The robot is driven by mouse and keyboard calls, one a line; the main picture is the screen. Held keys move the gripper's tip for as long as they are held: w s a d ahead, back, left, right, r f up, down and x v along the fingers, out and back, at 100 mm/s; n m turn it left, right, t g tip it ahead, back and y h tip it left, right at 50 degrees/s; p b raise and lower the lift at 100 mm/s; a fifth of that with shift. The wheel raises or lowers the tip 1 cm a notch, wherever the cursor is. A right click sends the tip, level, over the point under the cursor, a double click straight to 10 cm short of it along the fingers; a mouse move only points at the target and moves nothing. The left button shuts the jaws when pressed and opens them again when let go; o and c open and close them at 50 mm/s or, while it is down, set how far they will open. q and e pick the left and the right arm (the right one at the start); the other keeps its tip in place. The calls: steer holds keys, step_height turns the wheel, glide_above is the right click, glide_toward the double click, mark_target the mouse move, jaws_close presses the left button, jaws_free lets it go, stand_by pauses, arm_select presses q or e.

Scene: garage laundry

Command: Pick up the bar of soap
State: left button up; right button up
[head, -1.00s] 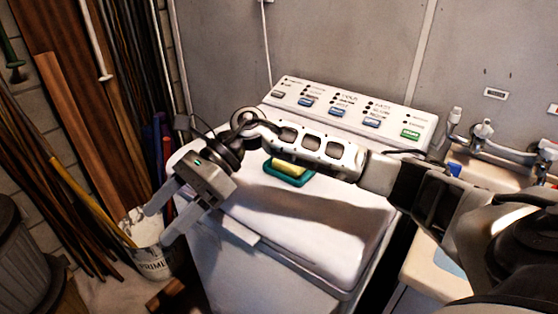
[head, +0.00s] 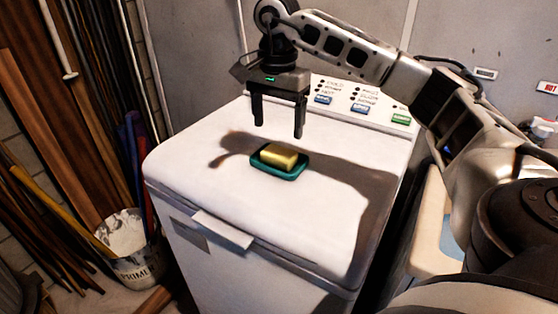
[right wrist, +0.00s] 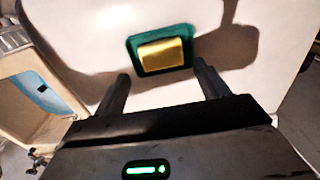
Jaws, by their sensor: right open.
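The bar of soap (head: 279,154) is a yellow block in a green soap dish (head: 290,175) on top of the white washing machine. My right gripper (head: 278,132) points down above the machine top, open and empty, above the soap and apart from it. In the right wrist view the soap (right wrist: 162,55) lies in its green dish (right wrist: 134,49), beyond the two spread fingers (right wrist: 163,80) and roughly centred between them. My left gripper is in neither current view.
The washing machine (head: 180,170) has a clear white lid around the dish. Its control panel (head: 343,97) stands at the back. A paint bucket (head: 140,268) and leaning boards are at the left; a sink cabinet (head: 437,225) is at the right.

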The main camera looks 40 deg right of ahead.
mark_target(277, 154)
step_height(277, 154, down, 8)
steer(key=shift+a+r+p, duration=0.15)
steer(key=shift+r+p, duration=0.1)
steer(key=shift+p, duration=0.2)
steer(key=shift+c, duration=0.3)
steer(key=c, duration=0.6)
steer(key=shift+r, duration=0.1)
